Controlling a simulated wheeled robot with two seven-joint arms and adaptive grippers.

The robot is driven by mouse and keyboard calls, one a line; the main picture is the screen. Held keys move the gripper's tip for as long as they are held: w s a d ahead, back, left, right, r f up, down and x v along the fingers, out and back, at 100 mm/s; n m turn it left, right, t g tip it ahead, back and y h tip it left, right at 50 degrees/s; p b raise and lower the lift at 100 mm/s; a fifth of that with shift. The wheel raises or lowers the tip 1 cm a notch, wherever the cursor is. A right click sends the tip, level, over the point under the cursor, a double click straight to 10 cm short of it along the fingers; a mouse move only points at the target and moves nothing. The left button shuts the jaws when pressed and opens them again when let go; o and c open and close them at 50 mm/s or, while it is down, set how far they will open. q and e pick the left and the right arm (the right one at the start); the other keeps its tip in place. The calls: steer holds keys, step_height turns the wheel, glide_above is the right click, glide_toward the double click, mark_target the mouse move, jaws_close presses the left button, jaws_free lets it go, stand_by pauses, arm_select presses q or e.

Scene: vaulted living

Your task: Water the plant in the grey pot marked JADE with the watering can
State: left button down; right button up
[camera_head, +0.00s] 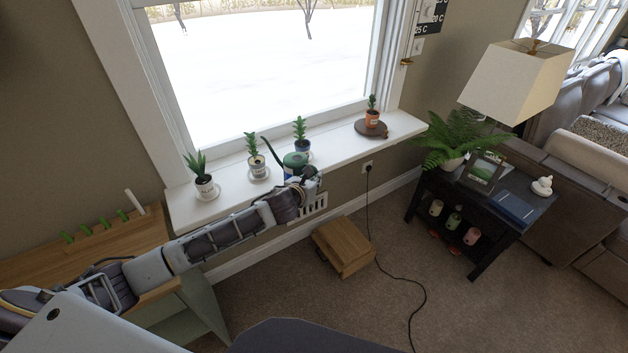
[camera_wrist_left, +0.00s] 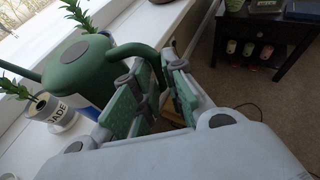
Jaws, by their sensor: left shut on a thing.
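The green watering can (camera_head: 294,164) is upright at the windowsill's front edge. It also shows in the left wrist view (camera_wrist_left: 84,72). My left gripper (camera_head: 309,180) is shut on its handle; the fingers also show in the left wrist view (camera_wrist_left: 152,92). The spout extends left, toward the pot marked JADE (camera_wrist_left: 55,115), which holds a green plant. That pot appears to be the second from left in the head view (camera_head: 257,166). I cannot tell whether the can touches the sill. My right gripper is out of view.
A wooden box (camera_head: 343,246) and black cable are on the floor below.

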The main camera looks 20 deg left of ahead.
arm_select(q)
steer(key=shift+w+a, duration=0.15)
steer(key=shift+a, duration=0.25)
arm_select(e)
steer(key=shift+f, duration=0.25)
arm_select(q)
steer(key=shift+a+b, duration=0.1)
steer(key=shift+b, duration=0.2)
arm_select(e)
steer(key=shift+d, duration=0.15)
arm_select(q)
steer(key=shift+w+a+f+n+h, duration=0.1)
steer(key=shift+w+a+n+h, duration=0.05)
steer(key=shift+a+n+h, duration=0.2)
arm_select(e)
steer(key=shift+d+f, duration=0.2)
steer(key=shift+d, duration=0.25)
arm_select(q)
steer(key=shift+w+a+f+n+h+b, duration=0.15)
steer(key=shift+w+a+n+h+b, duration=0.1)
steer(key=shift+a+b, duration=0.3)
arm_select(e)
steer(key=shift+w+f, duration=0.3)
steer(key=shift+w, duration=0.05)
